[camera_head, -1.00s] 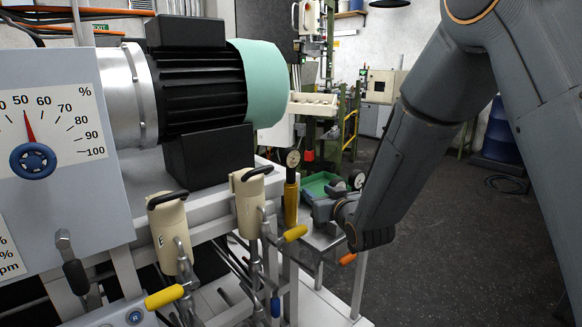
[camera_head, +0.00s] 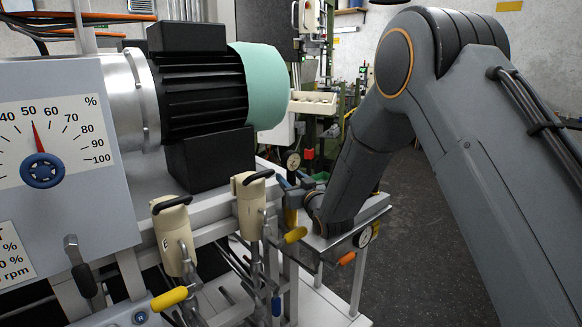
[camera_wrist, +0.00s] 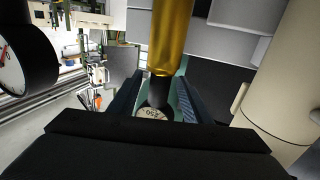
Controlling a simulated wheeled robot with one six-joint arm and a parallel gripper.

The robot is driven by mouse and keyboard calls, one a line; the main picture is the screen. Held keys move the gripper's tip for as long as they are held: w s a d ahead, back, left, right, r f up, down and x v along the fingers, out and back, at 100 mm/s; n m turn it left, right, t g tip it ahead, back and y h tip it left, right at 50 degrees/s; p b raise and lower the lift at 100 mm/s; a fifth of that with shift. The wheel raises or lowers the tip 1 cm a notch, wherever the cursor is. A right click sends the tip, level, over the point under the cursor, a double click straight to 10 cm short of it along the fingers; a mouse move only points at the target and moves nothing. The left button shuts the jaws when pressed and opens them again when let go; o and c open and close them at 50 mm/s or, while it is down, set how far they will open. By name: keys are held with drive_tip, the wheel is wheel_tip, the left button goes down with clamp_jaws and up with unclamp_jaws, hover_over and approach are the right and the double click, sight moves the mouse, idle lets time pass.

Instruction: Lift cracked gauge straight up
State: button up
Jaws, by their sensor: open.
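A round gauge with a black body and pale dial stands on a yellow post (camera_head: 290,217) in the head view, its dial (camera_head: 293,160) facing the camera. I cannot make out a crack. In the wrist view the gauge (camera_wrist: 153,113) sits between the jaws of my gripper (camera_wrist: 156,90), with the yellow post (camera_wrist: 172,35) running away from it. My gripper is open around the gauge; whether a jaw touches it I cannot tell. In the head view my gripper (camera_head: 293,190) is at the post, partly hidden by my forearm.
Cream cylinders with levers (camera_head: 174,238) stand left of the post. The motor (camera_head: 200,90) is behind. Open floor lies right.

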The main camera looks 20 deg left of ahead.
sight(291, 161)
drive_tip(key=shift+w, duration=0.1)
clamp_jaws()
drive_tip(key=shift+r, duration=0.2)
wheel_tip(291, 161, up, 9)
drive_tip(key=b, duration=0.2)
drive_tip(key=shift+r+b, duration=0.15)
drive_tip(key=shift+b, duration=0.15)
